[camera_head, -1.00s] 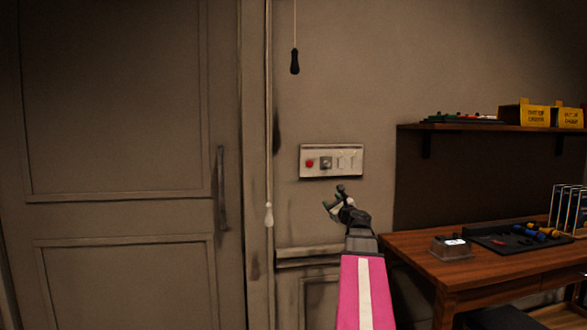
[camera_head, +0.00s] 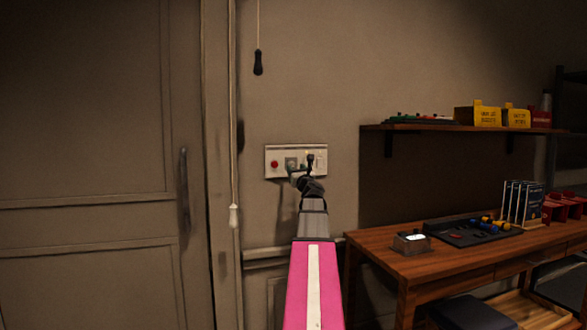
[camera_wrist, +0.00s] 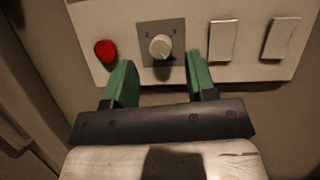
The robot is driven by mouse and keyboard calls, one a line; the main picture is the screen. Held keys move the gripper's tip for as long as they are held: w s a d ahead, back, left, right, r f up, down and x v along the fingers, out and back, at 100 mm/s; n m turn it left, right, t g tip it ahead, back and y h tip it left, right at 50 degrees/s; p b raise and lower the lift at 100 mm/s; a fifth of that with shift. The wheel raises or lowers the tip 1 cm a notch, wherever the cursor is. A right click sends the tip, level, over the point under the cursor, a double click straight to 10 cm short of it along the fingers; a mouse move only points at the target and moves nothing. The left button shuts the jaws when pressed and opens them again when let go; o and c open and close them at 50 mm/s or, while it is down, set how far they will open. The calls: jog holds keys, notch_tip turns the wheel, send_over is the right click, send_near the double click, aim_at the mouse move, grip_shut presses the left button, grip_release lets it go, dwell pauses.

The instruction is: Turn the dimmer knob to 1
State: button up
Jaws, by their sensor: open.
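The dimmer knob (camera_wrist: 160,46) is a round whitish knob on a grey square plate with small numerals, set in a pale wall panel (camera_wrist: 190,15). The pointer's exact setting is too small to tell. In the head view the panel (camera_head: 296,148) is on the wall, and the grey dimmer plate (camera_head: 291,163) is partly hidden by my gripper. My gripper (camera_wrist: 161,80) is open and empty, its green fingers apart on the left and right, just below the knob in the wrist view. I see no contact with the knob. My gripper also shows in the head view (camera_head: 302,170).
A red button (camera_wrist: 106,51) is left of the knob, and two white rocker switches (camera_wrist: 222,40) are right of it. A pull cord (camera_head: 258,62) hangs above the panel. A door (camera_head: 90,180) is at left, a wooden desk (camera_head: 385,247) at right.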

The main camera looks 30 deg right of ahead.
aim_at(292, 164)
jog(key=shift+x, duration=1.5)
jog(key=c, duration=0.9)
jog(key=shift+d+n, duration=0.1)
jog(key=shift+n, duration=0.4)
